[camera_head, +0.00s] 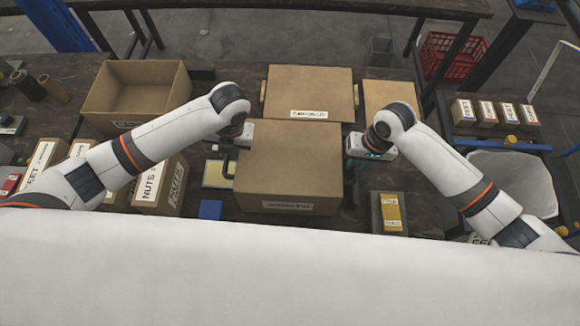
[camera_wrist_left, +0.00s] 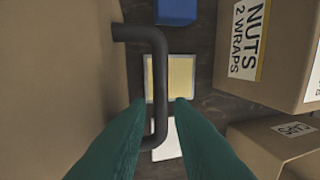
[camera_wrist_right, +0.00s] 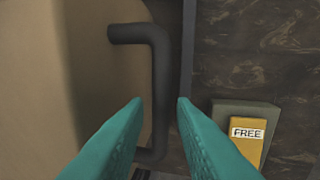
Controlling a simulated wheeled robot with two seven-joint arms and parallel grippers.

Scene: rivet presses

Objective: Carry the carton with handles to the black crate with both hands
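The brown carton with handles (camera_head: 290,165) stands closed on the bench in the middle of the head view. Its dark left handle (camera_wrist_left: 158,90) sticks out from its side, and its dark right handle (camera_wrist_right: 160,90) shows in the right wrist view. My left gripper (camera_head: 236,142) is at the left side; its green fingers (camera_wrist_left: 161,103) are apart, with the handle bar showing between them. My right gripper (camera_head: 366,150) is at the right side; its fingers (camera_wrist_right: 160,100) are also apart with the bar between them. I cannot clearly make out a black crate.
An open brown box (camera_head: 135,95) stands at the back left. Another carton (camera_head: 310,90) stands close behind. Boxes labelled nuts (camera_head: 160,188) crowd the left. A yellow box (camera_head: 391,212) lies at the right. A red crate (camera_head: 452,57) is on the floor beyond the bench.

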